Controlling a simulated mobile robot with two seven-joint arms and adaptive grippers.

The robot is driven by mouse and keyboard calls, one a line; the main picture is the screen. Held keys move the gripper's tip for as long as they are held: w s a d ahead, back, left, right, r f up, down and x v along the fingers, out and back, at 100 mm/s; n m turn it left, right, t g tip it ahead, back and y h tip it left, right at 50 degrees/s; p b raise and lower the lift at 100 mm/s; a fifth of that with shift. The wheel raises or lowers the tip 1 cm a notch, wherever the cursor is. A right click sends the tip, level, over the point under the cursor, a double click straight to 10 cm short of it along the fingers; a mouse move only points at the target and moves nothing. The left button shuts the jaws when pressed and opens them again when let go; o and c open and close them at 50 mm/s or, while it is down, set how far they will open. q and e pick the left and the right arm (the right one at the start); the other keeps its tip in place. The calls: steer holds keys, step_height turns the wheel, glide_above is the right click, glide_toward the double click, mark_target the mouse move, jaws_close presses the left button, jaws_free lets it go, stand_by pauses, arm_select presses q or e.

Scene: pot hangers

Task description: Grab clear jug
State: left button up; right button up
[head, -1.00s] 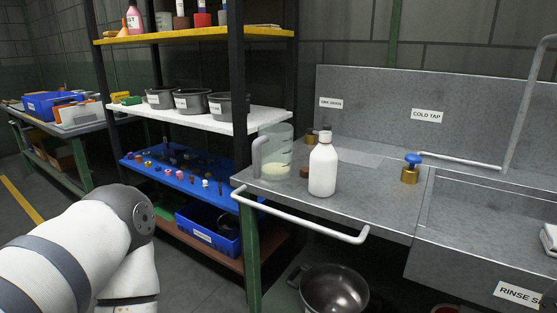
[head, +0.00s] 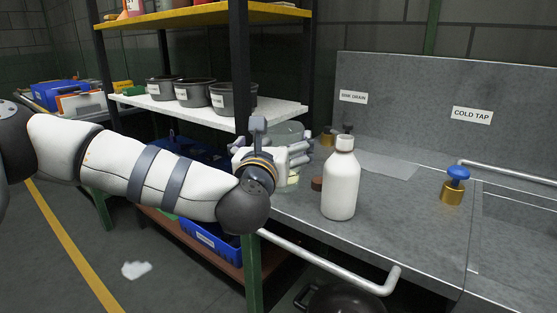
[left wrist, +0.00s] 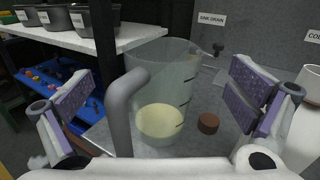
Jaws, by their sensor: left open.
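The clear jug (left wrist: 165,85) stands upright on the metal counter in the left wrist view, with a grey handle (left wrist: 126,110) facing me and pale yellow liquid inside. In the head view the jug (head: 290,132) is mostly hidden behind my left gripper (head: 300,152). The left gripper (left wrist: 155,105) is open, its two pads apart on either side of the jug. The handle lies between the pads, and I cannot tell that either pad touches the jug. My right gripper is not in view.
A white bottle (head: 341,180) stands close to the right of the left gripper. A small brown cap (left wrist: 208,123) lies beside the jug. A shelf with dark pots (head: 193,91) stands at left.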

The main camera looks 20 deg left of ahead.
mark_target(278, 136)
arm_select(q)
steer(key=w, duration=0.6)
steer(key=shift+a, duration=0.25)
steer(key=c, duration=1.7)
steer(key=shift+c, duration=0.3)
steer(key=shift+r, duration=0.1)
